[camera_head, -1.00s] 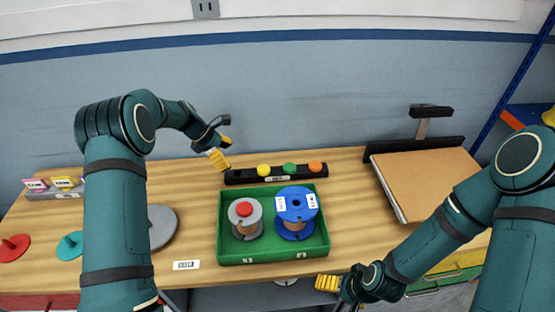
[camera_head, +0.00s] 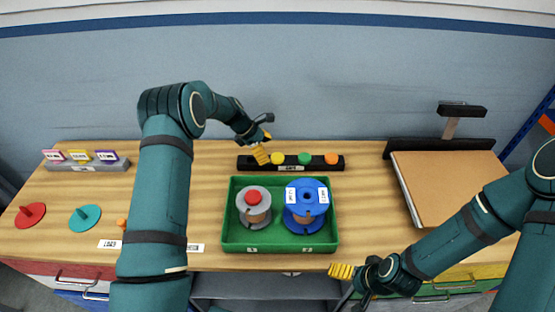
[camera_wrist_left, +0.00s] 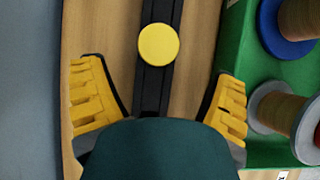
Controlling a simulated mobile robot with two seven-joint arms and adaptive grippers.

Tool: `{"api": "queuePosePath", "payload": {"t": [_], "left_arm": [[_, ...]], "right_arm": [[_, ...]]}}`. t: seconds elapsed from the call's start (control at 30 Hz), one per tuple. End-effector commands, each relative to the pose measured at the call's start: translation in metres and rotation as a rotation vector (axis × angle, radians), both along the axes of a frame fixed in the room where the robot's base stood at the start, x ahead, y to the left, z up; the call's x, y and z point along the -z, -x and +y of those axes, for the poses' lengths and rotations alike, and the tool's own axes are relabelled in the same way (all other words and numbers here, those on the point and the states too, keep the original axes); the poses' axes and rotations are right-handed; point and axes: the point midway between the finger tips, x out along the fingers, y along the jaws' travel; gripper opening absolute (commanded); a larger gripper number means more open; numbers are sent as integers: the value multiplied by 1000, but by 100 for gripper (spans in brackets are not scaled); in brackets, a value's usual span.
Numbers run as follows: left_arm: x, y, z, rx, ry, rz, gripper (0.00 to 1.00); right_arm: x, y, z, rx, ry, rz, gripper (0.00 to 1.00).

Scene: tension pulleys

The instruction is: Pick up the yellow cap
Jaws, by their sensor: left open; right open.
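The yellow cap (camera_head: 277,158) sits on a black rack (camera_head: 290,168) at the back of the table, left of a green cap (camera_head: 305,158) and an orange cap (camera_head: 331,158). My left gripper (camera_head: 261,152) is just left of the yellow cap. In the left wrist view the yellow cap (camera_wrist_left: 158,43) shows ahead, between the two open yellow fingers (camera_wrist_left: 160,105), apart from both. My right gripper (camera_head: 342,271) hangs at the table's front edge, far from the caps; it is open.
A green tray (camera_head: 228,236) holding a grey spool (camera_head: 254,207) with a red cap and a blue spool (camera_head: 306,204) stands in front of the rack. Red (camera_head: 30,215) and teal (camera_head: 85,218) discs lie at left. A brown board (camera_head: 448,185) lies at right.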

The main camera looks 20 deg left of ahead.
Motion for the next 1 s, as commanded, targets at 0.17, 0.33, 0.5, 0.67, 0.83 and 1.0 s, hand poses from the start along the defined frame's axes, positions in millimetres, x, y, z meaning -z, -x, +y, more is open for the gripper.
{"api": "queuePosePath", "payload": {"t": [0.17, 0.33, 0.5, 0.67, 0.83, 1.0], "left_arm": [[8, -4, -10, 1, 0, -1, 87], [25, -10, -28, 3, 0, 1, 87], [38, -13, -35, 0, -1, -1, 87], [37, -13, -35, 0, -1, -2, 87], [37, -13, -35, 0, 0, -1, 41], [37, -13, -35, 0, -1, -2, 27]], "right_arm": [[2, 0, 0, 0, 0, 1, 96], [5, 1, 0, -2, 0, 3, 96], [6, 2, 0, -4, -1, 5, 96], [6, 2, 0, -4, -1, 5, 96], [6, 2, 0, -4, -1, 5, 96], [6, 2, 0, -3, 0, 4, 96]]}}
